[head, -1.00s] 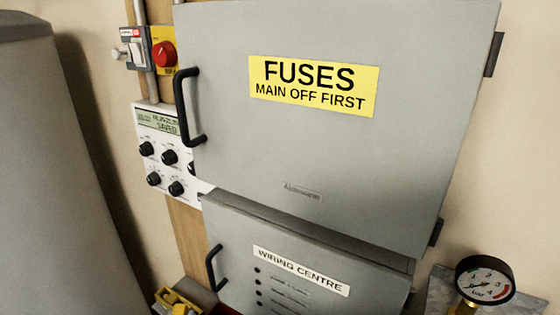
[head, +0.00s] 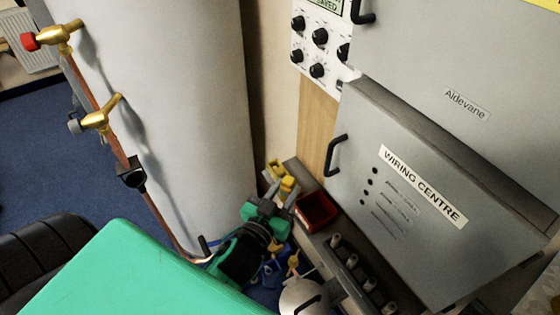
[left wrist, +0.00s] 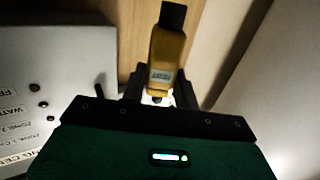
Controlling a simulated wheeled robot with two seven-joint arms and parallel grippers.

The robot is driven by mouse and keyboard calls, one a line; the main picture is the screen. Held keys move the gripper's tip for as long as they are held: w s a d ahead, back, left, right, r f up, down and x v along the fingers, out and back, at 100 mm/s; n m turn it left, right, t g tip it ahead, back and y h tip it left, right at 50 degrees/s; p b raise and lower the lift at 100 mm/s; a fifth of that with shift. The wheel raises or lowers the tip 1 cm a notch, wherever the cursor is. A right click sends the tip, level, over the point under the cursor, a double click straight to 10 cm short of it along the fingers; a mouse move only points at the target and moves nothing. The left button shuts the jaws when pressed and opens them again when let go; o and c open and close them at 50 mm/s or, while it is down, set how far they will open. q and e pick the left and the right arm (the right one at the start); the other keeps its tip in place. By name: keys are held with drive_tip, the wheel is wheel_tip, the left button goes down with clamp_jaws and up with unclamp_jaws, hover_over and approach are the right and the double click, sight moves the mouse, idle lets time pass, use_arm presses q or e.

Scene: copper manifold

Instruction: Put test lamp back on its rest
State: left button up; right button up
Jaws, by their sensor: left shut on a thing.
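The test lamp (left wrist: 167,58) has a yellow body, a black cap and a small label. In the left wrist view it stands out from between the black fingers of my left gripper (left wrist: 157,92), which is shut on it. Its lower end is hidden between the fingers. In the head view my green and black left gripper (head: 268,212) is low, between the grey cylinder and the wiring centre. Yellow pieces (head: 287,183) show just beyond it; I cannot tell there which belong to the lamp. I cannot make out the lamp's rest. My right gripper is not in view.
The wiring centre box (head: 425,215) and a dark red open bin (head: 316,211) are to the right. The large grey cylinder (head: 195,120) is on the left, with a copper pipe (head: 92,101) and brass valves in front. A wooden board (head: 318,120) is behind.

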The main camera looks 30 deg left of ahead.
use_arm(q)
drive_tip(key=shift+w+a+f+n+g+y+b, duration=0.1)
drive_tip(key=shift+w+a+f+n+y+b, duration=0.8)
drive_tip(key=shift+w+a+f, duration=1.8)
drive_tip(key=shift+w+a+f+n+g+y+b, duration=0.1)
drive_tip(key=shift+w+a+f+y+b, duration=0.55)
drive_tip(key=shift+w+a+f+b, duration=2.1)
drive_tip(key=shift+w+a+f+n+g+y+p, duration=0.15)
drive_tip(key=shift+w+a+n+y, duration=0.5)
drive_tip(key=shift+w+a, duration=2.4)
drive_tip(key=w+d, duration=0.2)
drive_tip(key=shift+w+d, duration=0.25)
drive_tip(key=shift+d, duration=0.05)
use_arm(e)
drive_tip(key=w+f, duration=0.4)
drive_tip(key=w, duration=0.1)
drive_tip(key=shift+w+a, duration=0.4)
use_arm(q)
drive_tip(key=shift+f, duration=0.15)
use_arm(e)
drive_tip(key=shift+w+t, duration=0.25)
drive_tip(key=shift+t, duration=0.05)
use_arm(q)
drive_tip(key=shift+f+b, duration=0.35)
drive_tip(key=shift+f, duration=0.05)
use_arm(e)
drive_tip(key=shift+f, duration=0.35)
